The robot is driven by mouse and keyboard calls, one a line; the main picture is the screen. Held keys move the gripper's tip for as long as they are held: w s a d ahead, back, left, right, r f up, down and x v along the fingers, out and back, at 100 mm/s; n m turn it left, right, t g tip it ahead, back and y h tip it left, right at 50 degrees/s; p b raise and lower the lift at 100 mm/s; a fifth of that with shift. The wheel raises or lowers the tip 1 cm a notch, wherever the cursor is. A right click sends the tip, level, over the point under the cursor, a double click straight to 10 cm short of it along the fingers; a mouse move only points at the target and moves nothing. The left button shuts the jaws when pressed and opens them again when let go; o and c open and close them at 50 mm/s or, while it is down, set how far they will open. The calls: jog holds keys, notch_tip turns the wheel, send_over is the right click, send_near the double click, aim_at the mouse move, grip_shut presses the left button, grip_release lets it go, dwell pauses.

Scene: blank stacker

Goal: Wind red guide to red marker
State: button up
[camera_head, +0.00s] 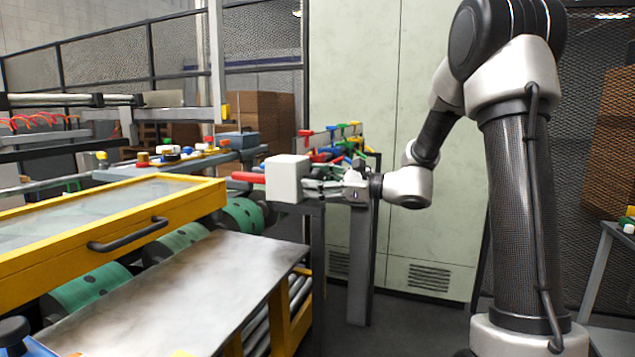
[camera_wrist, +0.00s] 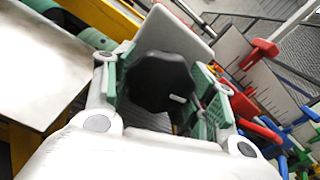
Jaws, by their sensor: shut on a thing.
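My gripper (camera_wrist: 165,95) is shut on a black lobed knob (camera_wrist: 158,80) with a short white mark on its face. In the head view my gripper (camera_head: 335,186) reaches left to a white box (camera_head: 288,178), and hides the knob. A red bar (camera_head: 248,177) sticks out from the box's left side. In the wrist view a red piece (camera_wrist: 262,50) sits by a pale strip with fine ticks (camera_wrist: 235,58), right of the knob. I cannot tell which red part is the guide and which is the marker.
Coloured clips and handles (camera_head: 340,140) crowd the rail behind my gripper. A yellow-framed cover (camera_head: 110,228) with a dark handle stands left, above green rollers (camera_head: 180,243) and a bare metal plate (camera_head: 190,290). A green cabinet (camera_head: 435,150) stands behind.

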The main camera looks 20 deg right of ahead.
jog(key=n, duration=1.1)
jog(key=shift+f, duration=0.1)
jog(key=shift+n, duration=0.5)
jog(key=o, duration=1)
jog(key=v, duration=0.8)
